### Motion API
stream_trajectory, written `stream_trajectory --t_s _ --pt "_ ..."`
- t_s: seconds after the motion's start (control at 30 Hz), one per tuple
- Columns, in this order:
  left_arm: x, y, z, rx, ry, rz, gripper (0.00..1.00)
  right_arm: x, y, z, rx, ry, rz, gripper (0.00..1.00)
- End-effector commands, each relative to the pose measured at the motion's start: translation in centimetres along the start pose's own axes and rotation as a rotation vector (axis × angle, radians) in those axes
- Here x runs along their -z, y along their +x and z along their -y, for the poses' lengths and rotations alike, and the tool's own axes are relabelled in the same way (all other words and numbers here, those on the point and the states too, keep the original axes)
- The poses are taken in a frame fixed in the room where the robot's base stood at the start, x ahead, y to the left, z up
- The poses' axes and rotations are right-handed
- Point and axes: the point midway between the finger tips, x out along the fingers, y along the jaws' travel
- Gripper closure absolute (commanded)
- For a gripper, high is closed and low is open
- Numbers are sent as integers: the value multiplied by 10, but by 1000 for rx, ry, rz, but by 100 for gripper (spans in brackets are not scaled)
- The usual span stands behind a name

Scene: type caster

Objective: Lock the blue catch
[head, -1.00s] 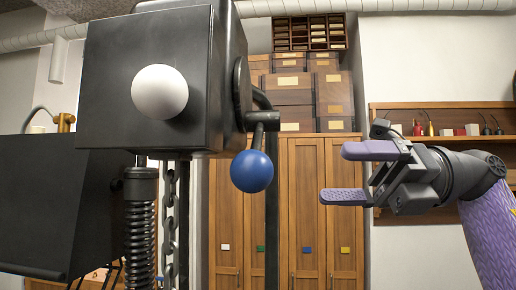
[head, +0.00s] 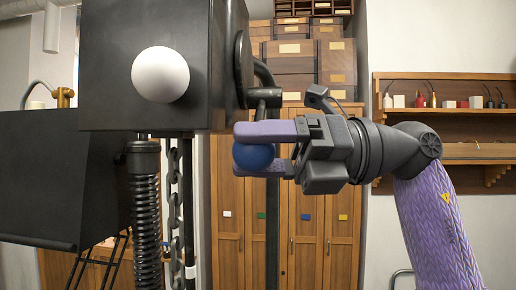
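The blue catch is a black lever (head: 266,97) on the right side of a black machine head, with a blue ball knob (head: 254,156) at its lower end. My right gripper (head: 258,150) reaches in from the right, one purple finger over the upper part of the ball and one along its lower part. The fingers look closed on the ball and hide its top and bottom edges. The lever hangs down from its pivot. My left gripper is not in view.
The black machine head (head: 110,60) carries a white ball knob (head: 160,74) on its front. A coiled spring (head: 146,210) and a chain (head: 174,200) hang below it. Wooden cabinets (head: 305,220) and a wall shelf (head: 450,112) stand behind.

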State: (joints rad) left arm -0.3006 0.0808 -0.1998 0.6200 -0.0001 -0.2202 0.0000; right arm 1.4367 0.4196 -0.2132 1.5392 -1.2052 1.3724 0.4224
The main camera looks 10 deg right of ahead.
Motion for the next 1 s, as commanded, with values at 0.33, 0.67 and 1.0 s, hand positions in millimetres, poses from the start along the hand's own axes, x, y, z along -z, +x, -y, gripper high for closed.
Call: stream_trajectory --t_s 0.33,0.67,1.0 --pt "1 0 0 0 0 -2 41 0 0 0 0 0 -1 100" --pt "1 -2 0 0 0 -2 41 -3 1 -10 -9 88 17 100" --pt "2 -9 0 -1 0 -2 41 -15 4 -34 -57 364 72 100"
